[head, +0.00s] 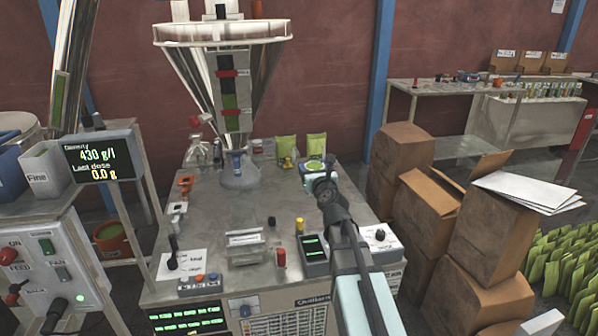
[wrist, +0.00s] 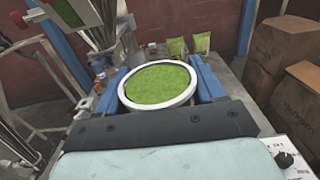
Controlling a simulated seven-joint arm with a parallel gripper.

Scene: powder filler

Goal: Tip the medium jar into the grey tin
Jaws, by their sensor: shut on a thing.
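A round jar with a white rim (wrist: 133,103), filled close to the top with green powder, is between the two blue fingers of my gripper (wrist: 160,82) in the wrist view. My gripper is shut on it, and the jar looks upright. In the head view, the jar (head: 314,166) is at the end of my arm, over the right back part of the metal table; my gripper (head: 316,176) partly hides it. Whether it is the medium jar I cannot tell. I cannot clearly make out the grey tin; my arm covers part of the table.
A filling machine with a clear cone (head: 241,172) stands at the back of the table (head: 205,225). Green pouches (head: 317,145) stand behind the jar. Cardboard boxes (head: 480,235) stack on the right.

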